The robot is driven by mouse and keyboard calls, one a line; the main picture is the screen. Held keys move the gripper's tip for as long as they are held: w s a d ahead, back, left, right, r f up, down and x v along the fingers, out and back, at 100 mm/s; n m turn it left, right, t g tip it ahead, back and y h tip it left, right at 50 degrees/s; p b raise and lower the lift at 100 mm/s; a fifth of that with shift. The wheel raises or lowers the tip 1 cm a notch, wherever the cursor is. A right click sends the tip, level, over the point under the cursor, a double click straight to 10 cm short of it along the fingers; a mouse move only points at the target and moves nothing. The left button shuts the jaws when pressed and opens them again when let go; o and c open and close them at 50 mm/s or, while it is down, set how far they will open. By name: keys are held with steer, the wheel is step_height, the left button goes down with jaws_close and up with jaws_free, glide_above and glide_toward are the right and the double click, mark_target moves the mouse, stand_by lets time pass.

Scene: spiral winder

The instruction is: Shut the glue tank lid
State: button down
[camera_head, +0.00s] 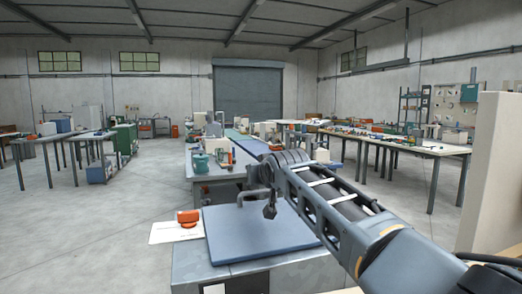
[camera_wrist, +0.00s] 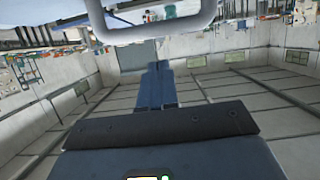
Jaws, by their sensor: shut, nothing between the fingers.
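The glue tank (camera_head: 225,275) is a grey metal box at the bottom middle of the head view. Its blue-grey lid (camera_head: 258,238) lies about flat over the top; I cannot tell whether it sits fully down at every edge. A grey bent-bar handle (camera_head: 254,191) stands at the lid's far side, and a grey bar loop (camera_wrist: 150,32) crosses the top of the wrist view. My gripper (camera_head: 270,210) hangs over the far part of the lid, just beside the handle. Its fingers (camera_wrist: 157,68) are together and empty. Contact with the handle cannot be made out.
A white sheet with an orange object (camera_head: 188,218) is left of the tank. A bench with a teal pot (camera_head: 200,162) stands behind it. A pale upright panel (camera_head: 492,175) is close on the right. Open floor (camera_head: 110,230) lies to the left.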

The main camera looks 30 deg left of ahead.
step_height(320, 180, up, 3)
steer(key=shift+w+a+f+p, duration=0.1)
steer(key=shift+f+p, duration=0.1)
steer(key=shift+p, duration=0.35)
steer(key=s+d+r+b, duration=0.2)
steer(key=s+d+r, duration=0.1)
steer(key=r, duration=0.5)
steer(key=shift+s+d, duration=0.2)
steer(key=shift+d, duration=0.4)
steer(key=shift+f, duration=0.1)
